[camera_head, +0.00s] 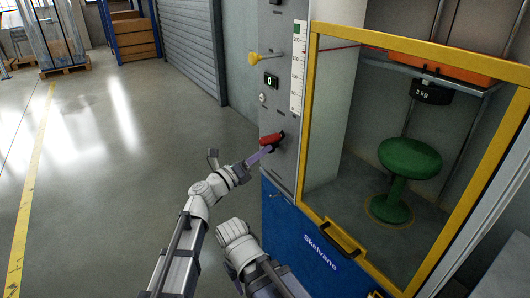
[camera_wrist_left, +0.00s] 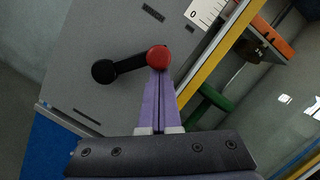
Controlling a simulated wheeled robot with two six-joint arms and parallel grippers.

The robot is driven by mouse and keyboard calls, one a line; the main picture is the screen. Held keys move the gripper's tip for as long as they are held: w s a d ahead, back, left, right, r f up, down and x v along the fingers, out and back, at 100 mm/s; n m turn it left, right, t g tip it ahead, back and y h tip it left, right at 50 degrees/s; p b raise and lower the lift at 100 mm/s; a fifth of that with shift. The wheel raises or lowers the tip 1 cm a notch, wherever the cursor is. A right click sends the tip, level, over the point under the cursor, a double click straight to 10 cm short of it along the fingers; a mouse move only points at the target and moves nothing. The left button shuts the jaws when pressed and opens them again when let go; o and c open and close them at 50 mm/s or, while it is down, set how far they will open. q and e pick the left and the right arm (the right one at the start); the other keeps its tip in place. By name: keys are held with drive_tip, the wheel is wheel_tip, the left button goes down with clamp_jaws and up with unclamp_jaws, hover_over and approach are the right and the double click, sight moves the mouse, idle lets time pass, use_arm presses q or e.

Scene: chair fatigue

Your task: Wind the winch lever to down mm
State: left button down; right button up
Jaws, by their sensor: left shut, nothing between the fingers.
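The winch lever is a black crank arm (camera_wrist_left: 130,64) with a red knob (camera_wrist_left: 159,57) on the panel of the grey column. In the head view the red knob (camera_head: 266,139) shows partway down that panel. In the left wrist view the crank points right from its round black hub (camera_wrist_left: 104,72). My left gripper (camera_head: 262,153) has its purple fingers (camera_wrist_left: 160,95) shut and empty. Their tips are at the lower edge of the red knob; whether they touch it I cannot tell. My right gripper is not in view.
To the right, a yellow-framed guard (camera_head: 310,120) encloses a green stool (camera_head: 410,158) under a 3 kg weight (camera_head: 430,93). Open floor lies left.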

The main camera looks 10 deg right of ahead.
sight(260, 142)
use_arm(q)
drive_tip(key=w+r+n+p, duration=0.1)
drive_tip(key=r+n+p, duration=0.1)
drive_tip(key=n, duration=0.1)
drive_tip(key=shift+w+a+r+y, duration=0.2)
drive_tip(key=shift+w+a+y, duration=0.1)
drive_tip(key=shift+w, duration=0.1)
drive_tip(key=w+a+f+n+y, duration=0.1)
drive_tip(key=w+a+n, duration=0.1)
drive_tip(key=w, duration=0.5)
drive_tip(key=w+a+f+n, duration=0.1)
drive_tip(key=w+a+n, duration=0.2)
drive_tip(key=w, duration=0.3)
drive_tip(key=shift+w+f+n+y, duration=0.35)
drive_tip(key=shift+f+n+y, duration=0.05)
drive_tip(key=shift+n, duration=0.4)
drive_tip(key=shift+f, duration=0.1)
